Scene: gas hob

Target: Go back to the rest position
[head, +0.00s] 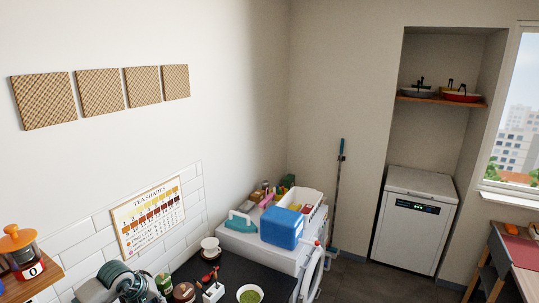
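Neither of my grippers shows in the head view, so I cannot see where they are or whether they hold anything. A dark counter (224,273) runs along the left wall at the bottom of the view. Stacked white cups (210,248), a bowl of green stuff (250,294) and a small white holder with red-handled items (212,290) stand on it. No gas hob can be made out.
A rounded teal-grey object (122,280) stands at the bottom left beside small jars. A white appliance (262,246) carries a blue cool box (282,227). A white dishwasher (412,222) stands in the alcove. A wooden table (520,255) is at right. Dark floor (370,282) lies open between.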

